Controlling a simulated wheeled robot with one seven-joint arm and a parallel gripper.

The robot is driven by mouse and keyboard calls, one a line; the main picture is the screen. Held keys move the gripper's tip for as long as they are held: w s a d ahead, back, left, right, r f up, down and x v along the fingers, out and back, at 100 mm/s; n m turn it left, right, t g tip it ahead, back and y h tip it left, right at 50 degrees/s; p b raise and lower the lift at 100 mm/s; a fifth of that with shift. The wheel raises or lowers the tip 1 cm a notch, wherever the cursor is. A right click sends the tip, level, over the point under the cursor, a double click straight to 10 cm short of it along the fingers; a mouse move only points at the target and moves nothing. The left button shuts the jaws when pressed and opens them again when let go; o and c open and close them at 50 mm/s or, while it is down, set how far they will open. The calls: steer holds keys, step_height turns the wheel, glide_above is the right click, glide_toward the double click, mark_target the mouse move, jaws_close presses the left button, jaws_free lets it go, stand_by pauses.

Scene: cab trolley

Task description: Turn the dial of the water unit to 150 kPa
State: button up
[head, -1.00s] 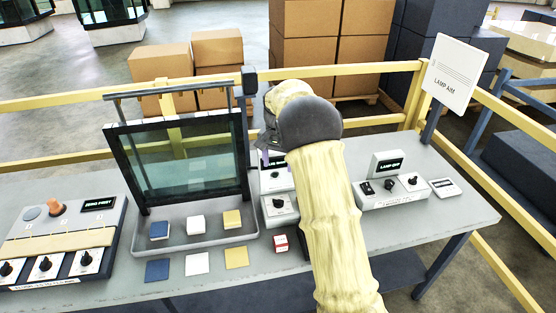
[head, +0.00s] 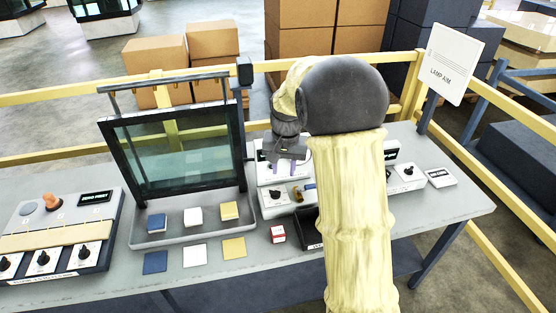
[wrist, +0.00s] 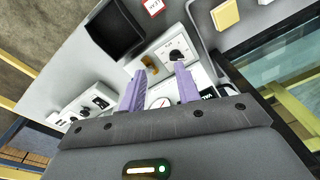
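The water unit is a pale box (head: 272,198) at the middle of the table, behind the small red-and-white box. On its front face is a black dial (head: 297,193), also seen in the wrist view (wrist: 176,55), with a brass fitting (wrist: 150,62) beside it. A round white gauge (wrist: 160,102) shows partly between my fingers; its reading is too small to tell. My gripper (wrist: 161,73) has two purple fingers standing apart with nothing between them. In the head view my gripper (head: 282,168) hangs over the unit, just behind the dial. I cannot tell whether a fingertip touches it.
A black tray (head: 311,240) and a red-and-white box (head: 278,234) lie in front of the unit. A framed glass pane (head: 180,150) stands close on the left. A lamp unit (head: 408,186) is to the right, partly behind my arm. A yellow rail (head: 60,92) runs behind the table.

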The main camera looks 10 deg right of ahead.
steer(key=s+f+n+t, duration=0.1)
steer(key=s+n, duration=0.3)
steer(key=s, duration=1.7)
steer(key=shift+a+f+t, duration=0.3)
steer(key=shift+a+f, duration=0.05)
steer(key=shift+f, duration=0.25)
